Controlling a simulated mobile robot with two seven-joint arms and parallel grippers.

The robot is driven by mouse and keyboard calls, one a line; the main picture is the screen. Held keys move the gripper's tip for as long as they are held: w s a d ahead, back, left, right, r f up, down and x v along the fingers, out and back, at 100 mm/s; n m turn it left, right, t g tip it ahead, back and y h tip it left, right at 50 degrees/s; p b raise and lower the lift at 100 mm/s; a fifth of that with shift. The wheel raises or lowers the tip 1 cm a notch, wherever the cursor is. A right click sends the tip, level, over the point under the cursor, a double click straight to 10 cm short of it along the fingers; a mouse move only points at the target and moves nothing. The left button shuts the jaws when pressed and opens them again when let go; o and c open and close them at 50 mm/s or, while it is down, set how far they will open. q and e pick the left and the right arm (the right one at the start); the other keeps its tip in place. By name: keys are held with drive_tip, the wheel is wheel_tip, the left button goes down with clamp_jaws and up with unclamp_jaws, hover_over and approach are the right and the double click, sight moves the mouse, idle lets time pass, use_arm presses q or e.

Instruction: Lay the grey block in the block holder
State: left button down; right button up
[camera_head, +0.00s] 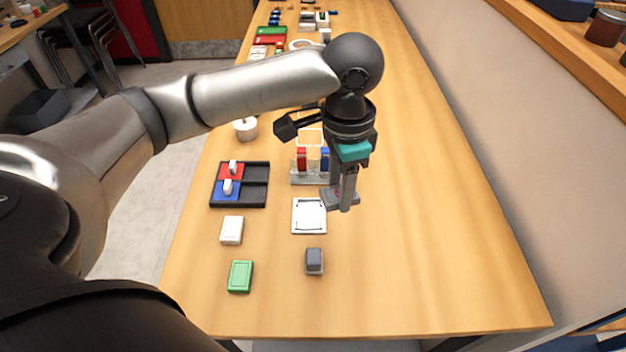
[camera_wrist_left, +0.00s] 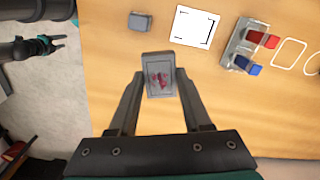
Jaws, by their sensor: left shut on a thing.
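My left gripper (camera_head: 342,203) is shut on a flat grey block (camera_head: 328,194) with a raised rim and reddish marks on its face. The left wrist view shows this block (camera_wrist_left: 158,78) between the fingertips, above bare table. A second, darker grey block (camera_head: 314,261) sits near the table's front; it also shows in the left wrist view (camera_wrist_left: 140,21). A black compartment tray (camera_head: 256,196) at the left holds a red and a blue piece with white knobs; I cannot tell whether it is the block holder. My right gripper (camera_wrist_left: 58,42) looks open and empty off the table.
A white plate (camera_head: 309,216) with black corner marks lies left of the held block. Behind it is a grey stand (camera_head: 308,178) with red and blue parts. White (camera_head: 232,230) and green (camera_head: 240,276) blocks lie at front left. The table's right side is clear.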

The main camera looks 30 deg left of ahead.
use_arm(q)
drive_tip(key=m, duration=0.1)
drive_tip(key=a+f+m, duration=0.1)
drive_tip(key=m, duration=0.1)
drive_tip(key=w+m+p, duration=0.1)
drive_tip(key=m, duration=0.1)
drive_tip(key=shift+a+f, duration=0.3)
drive_tip(key=a+f+m+p, duration=0.1)
drive_tip(key=a+f+m, duration=0.1)
drive_tip(key=m, duration=0.3)
drive_tip(key=w+a+f+m+p, duration=0.1)
drive_tip(key=a+f+m+p, duration=0.1)
drive_tip(key=m, duration=0.3)
drive_tip(key=a+f+m+p, duration=0.1)
drive_tip(key=a+f+m, duration=0.1)
drive_tip(key=m, duration=0.4)
drive_tip(key=shift+w, duration=0.35)
drive_tip(key=shift+a+f, duration=0.15)
drive_tip(key=shift+f, duration=0.05)
use_arm(e)
drive_tip(key=r, duration=0.2)
drive_tip(key=a+r, duration=0.1)
drive_tip(key=r, duration=0.2)
drive_tip(key=shift+s+a+r, duration=0.1)
drive_tip(key=shift+s+r, duration=0.05)
drive_tip(key=shift+r, duration=0.05)
